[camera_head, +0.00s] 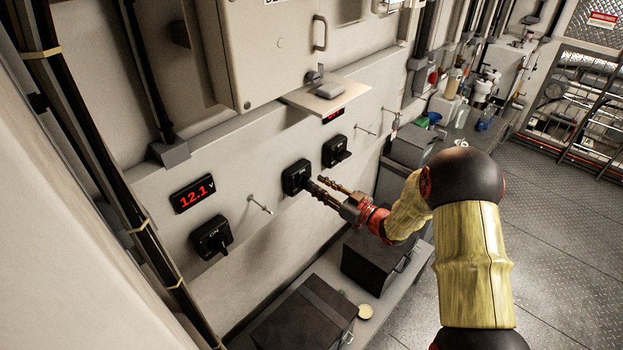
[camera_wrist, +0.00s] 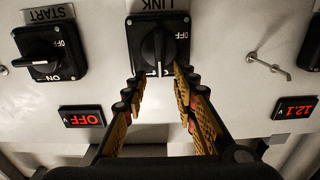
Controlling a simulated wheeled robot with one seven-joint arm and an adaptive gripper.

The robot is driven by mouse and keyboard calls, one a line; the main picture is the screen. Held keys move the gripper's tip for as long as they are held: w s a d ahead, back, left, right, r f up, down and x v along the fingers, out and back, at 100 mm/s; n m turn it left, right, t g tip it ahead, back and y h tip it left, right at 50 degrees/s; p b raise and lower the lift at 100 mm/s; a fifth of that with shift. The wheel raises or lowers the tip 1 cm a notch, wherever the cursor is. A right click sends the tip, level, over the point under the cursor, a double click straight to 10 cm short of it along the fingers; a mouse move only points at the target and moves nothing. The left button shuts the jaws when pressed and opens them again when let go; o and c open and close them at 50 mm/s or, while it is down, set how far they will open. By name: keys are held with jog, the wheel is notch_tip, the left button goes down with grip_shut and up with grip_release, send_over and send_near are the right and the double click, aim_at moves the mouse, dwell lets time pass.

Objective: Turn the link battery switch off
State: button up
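The link battery switch (camera_head: 296,177) is a black rotary switch on the pale wall panel, the middle one of three. In the wrist view its square plate carries a LINK label and a black knob (camera_wrist: 157,46). The knob stands vertical in that view, in line with the ON mark at its lower end; an OFF mark is at the side. My gripper (camera_head: 315,182) is at the switch, and in the wrist view its open fingers (camera_wrist: 159,80) point at the knob, one on each side of its lower end. I cannot tell whether they touch it.
The START switch (camera_wrist: 44,52), its knob horizontal, is on one side, also seen in the head view (camera_head: 336,151). Another switch (camera_head: 211,237) is lower left. Red displays read 12.1 (camera_head: 193,193) and OFF (camera_wrist: 81,119). A small shelf (camera_head: 350,90) juts out above; black boxes (camera_head: 305,318) stand below.

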jog(key=x, duration=0.3)
jog(key=shift+w+a, duration=0.2)
jog(key=shift+w, duration=0.05)
jog(key=shift+c, duration=0.4)
grip_shut()
